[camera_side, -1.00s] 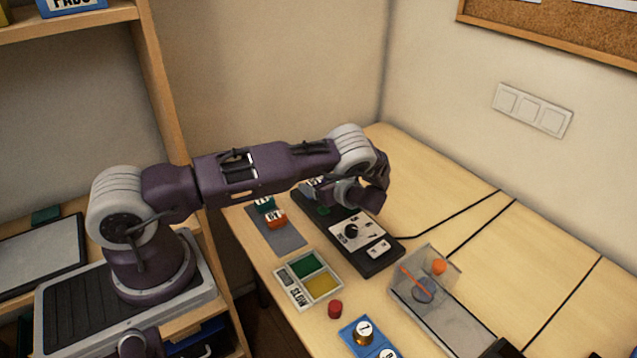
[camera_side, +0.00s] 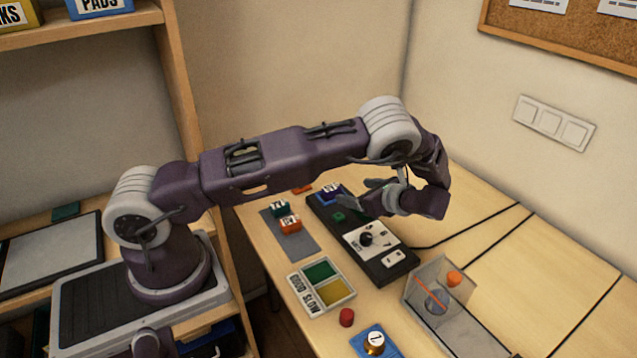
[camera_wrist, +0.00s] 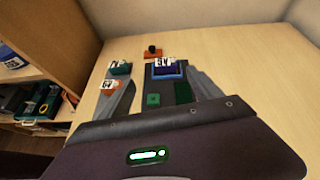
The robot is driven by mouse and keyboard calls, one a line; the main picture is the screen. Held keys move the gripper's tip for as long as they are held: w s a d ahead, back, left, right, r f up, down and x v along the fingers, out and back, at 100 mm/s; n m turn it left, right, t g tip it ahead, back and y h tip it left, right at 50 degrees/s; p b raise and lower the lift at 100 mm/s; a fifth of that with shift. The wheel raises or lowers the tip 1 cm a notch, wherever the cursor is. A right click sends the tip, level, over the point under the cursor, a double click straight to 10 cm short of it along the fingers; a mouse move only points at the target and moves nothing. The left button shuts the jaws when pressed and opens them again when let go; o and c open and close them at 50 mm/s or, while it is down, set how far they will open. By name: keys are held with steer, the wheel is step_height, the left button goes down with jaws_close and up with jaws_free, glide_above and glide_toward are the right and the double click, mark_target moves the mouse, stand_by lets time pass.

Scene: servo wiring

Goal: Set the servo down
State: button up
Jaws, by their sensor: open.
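A blue servo block (camera_side: 329,195) with a white label sits at the far end of the black test board (camera_side: 400,271). In the wrist view, the blue block (camera_wrist: 167,71) is ahead of my fingers. My gripper (camera_side: 368,196) is open and empty, above the board and apart from the blue block. In the wrist view my gripper (camera_wrist: 164,82) has one finger on each side of the board. A green block (camera_side: 280,208) and an orange block (camera_side: 290,225) with white labels rest on a grey mat (camera_side: 298,246).
A tray (camera_side: 318,306) with green and yellow compartments stands in front. A red cap (camera_side: 347,317), a blue base with a brass knob (camera_side: 374,343) and a clear box (camera_side: 462,318) are near the front. Cables cross the right side.

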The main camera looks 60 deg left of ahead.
steer(key=s+d+r+n+t+h, duration=0.1)
steer(key=s+d+r+n+h, duration=0.3)
steer(key=r, duration=0.4)
steer(key=s+d+r+n+h, duration=0.2)
steer(key=s+r+n, duration=0.1)
steer(key=s+r, duration=0.4)
steer(key=s+d+r+n+t+h, duration=0.1)
steer(key=s+d+r+n+h, duration=0.25)
steer(key=r, duration=0.55)
steer(key=s+d+r+n+t+h, duration=0.1)
steer(key=s+d+n+t, duration=0.1)
steer(key=s, duration=0.6)
steer(key=s+d+r+n+t+h, duration=0.2)
steer(key=s+d+n, duration=0.1)
steer(key=s, duration=0.4)
steer(key=shift+s+d+n, duration=0.35)
steer(key=shift+d, duration=0.15)
